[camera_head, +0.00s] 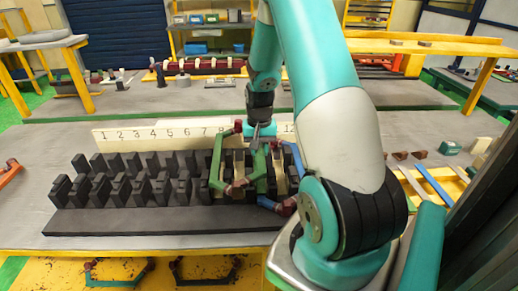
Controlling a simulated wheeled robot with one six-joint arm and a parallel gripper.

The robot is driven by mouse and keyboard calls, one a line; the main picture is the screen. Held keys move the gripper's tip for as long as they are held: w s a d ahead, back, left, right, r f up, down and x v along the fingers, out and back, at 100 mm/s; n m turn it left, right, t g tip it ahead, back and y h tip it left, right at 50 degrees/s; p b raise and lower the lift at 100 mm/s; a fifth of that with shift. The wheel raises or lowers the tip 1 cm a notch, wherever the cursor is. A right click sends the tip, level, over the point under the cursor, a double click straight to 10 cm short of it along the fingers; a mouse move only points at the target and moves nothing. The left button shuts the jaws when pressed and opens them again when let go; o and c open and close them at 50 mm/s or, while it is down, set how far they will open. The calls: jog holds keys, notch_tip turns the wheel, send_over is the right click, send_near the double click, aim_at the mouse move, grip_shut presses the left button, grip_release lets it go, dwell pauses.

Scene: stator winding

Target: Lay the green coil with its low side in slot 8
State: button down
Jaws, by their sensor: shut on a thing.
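The green coil (217,163) has two green sides and dark red ends. It is over the right part of the black slotted stator block (160,222). Its left side is near the teeth below the figure 8 on the number board (150,135). I cannot tell whether that side is seated in a slot. Its right side is below my gripper (262,131), which is shut on the coil. A blue coil (297,158) with dark red ends sits at the block's right end, partly hidden by my arm. The figures between 8 and 12 are hidden.
Rows of black teeth (130,185) fill the block's left part, with no coil on them. More coils (115,283) lie in a yellow tray at the front. Coloured bars (434,184) and small blocks lie at the right. Bare grey table is left of the block.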

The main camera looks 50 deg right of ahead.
jog(key=shift+f+b, duration=0.45)
jog(key=shift+f, duration=0.15)
jog(key=shift+f+b, duration=1.75)
jog(key=shift+f, duration=0.85)
jog(key=shift+f, duration=0.45)
jog(key=c, duration=0.8)
grip_release()
jog(key=shift+s, duration=0.1)
jog(key=shift+r, duration=0.2)
jog(key=shift+r+p, duration=0.45)
jog(key=shift+r, duration=0.2)
notch_tip(320, 180, up, 7)
jog(key=p, duration=0.6)
jog(key=shift+r, duration=0.2)
